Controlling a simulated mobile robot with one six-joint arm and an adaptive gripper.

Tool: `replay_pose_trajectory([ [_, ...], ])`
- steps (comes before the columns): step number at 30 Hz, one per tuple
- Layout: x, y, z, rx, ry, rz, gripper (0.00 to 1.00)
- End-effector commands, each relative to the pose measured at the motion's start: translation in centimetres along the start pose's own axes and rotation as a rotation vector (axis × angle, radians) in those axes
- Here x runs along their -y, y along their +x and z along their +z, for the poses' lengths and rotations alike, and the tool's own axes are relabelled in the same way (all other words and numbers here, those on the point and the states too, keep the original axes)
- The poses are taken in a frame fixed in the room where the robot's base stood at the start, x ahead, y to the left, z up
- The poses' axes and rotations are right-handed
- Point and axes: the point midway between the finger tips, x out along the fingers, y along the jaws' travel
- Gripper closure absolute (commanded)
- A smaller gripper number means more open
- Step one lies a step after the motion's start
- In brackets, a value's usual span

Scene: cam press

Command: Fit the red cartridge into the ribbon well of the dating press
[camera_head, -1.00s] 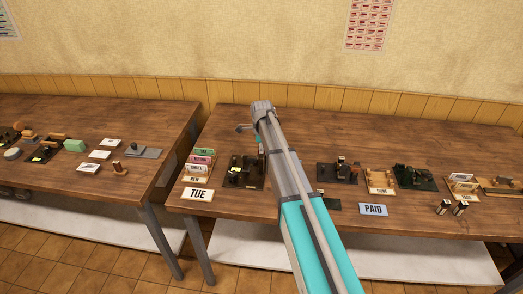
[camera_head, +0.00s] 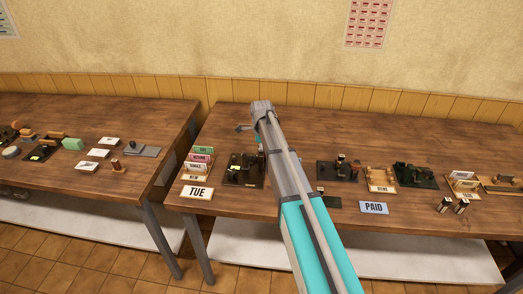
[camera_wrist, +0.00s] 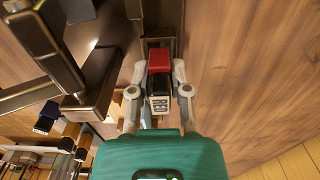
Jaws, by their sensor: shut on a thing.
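The red cartridge (camera_wrist: 159,61), with a dark lower body and a pale ribbed end, is between the fingers of my gripper (camera_wrist: 159,76) in the wrist view. The fingers are shut on its sides. The dark press (camera_wrist: 95,80) stands just left of and beyond the cartridge. A dark recessed part (camera_wrist: 158,32) lies right beyond the red end; I cannot tell whether the cartridge touches it or sits inside. In the head view the dark press (camera_head: 243,170) stands left of my arm, and the cartridge and fingers cannot be made out.
Cards, including a TUE card (camera_head: 198,192), stand left of the press. Other dark machines (camera_head: 415,175) and a PAID card (camera_head: 374,208) are to the right. Dark blue-ended pieces (camera_wrist: 44,118) lie left in the wrist view. Bare wood (camera_wrist: 235,70) is clear to the right.

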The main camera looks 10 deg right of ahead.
Motion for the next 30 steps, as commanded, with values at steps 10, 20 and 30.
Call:
replay_pose_trajectory([
  [10,0.0,0.71,0.0,0.0,0.0,0.0,1.0],
  [20,-0.01,0.95,0.0,0.0,0.0,0.0,0.53],
  [30,0.0,0.94,0.0,0.0,0.0,0.0,0.35],
])
